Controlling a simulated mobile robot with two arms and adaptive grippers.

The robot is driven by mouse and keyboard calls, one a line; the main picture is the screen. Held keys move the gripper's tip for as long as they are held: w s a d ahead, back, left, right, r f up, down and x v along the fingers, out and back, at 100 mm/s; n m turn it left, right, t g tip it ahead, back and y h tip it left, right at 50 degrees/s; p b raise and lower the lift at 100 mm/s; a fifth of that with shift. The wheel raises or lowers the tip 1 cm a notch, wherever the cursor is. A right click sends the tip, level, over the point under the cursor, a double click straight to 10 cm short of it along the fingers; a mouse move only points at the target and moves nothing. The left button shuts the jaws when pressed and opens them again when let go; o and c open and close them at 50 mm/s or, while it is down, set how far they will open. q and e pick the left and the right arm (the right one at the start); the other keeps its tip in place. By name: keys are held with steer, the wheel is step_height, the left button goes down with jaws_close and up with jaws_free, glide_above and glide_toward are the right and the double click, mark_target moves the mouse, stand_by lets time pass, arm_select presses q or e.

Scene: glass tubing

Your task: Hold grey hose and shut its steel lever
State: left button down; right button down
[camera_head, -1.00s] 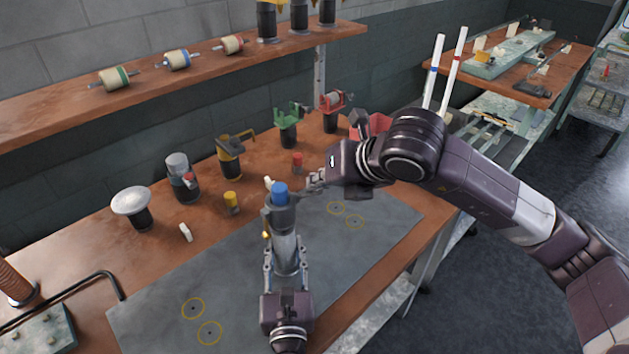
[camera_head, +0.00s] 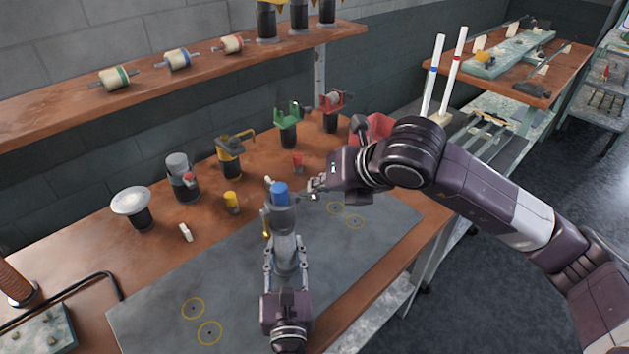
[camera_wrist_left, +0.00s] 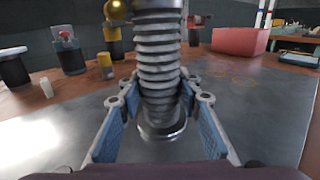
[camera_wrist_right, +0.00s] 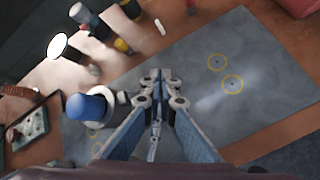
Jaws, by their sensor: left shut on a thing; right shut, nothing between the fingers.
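The grey hose (camera_head: 284,218) stands upright over the grey mat, with a blue top (camera_head: 280,193). Its ribbed body (camera_wrist_left: 158,75) rises between the fingers of my left gripper (camera_head: 286,258), which is shut on it low down. My right gripper (camera_head: 313,190) is shut and empty, just right of the hose's top. In the right wrist view the blue top (camera_wrist_right: 88,106) is left of my closed right fingertips (camera_wrist_right: 160,77). A small pale metal part (camera_wrist_right: 122,97) sticks out between them; I cannot tell whether it is the steel lever. A brass ball (camera_wrist_left: 118,10) shows beside the hose.
The grey mat (camera_head: 160,300) has yellow circles. Behind it stand a yellow-topped fitting (camera_head: 231,202), a mushroom-shaped piece (camera_head: 131,203), a grey-topped piece (camera_head: 181,177), a yellow clamp (camera_head: 231,160) and a green one (camera_head: 288,122). A red bin (camera_head: 375,130) is behind my right arm.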

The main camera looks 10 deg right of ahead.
steer(key=shift+w+d+f, duration=0.15)
steer(key=shift+d+f, duration=0.05)
steer(key=shift+f, duration=1.05)
steer(key=shift+w+d+f, duration=0.1)
steer(key=shift+d+f, duration=0.1)
steer(key=shift+f, duration=1.05)
stand_by(1.8)
stand_by(0.5)
step_height(320, 180, up, 10)
steer(key=s+a, duration=0.1)
steer(key=shift+a, duration=0.3)
stand_by(1.0)
steer(key=shift+s+a+r, duration=0.15)
steer(key=shift+a+r, duration=0.05)
steer(key=shift+r, duration=1)
steer(key=shift+s+a+r, duration=0.1)
steer(key=shift+a+r, duration=0.1)
steer(key=shift+r, duration=1)
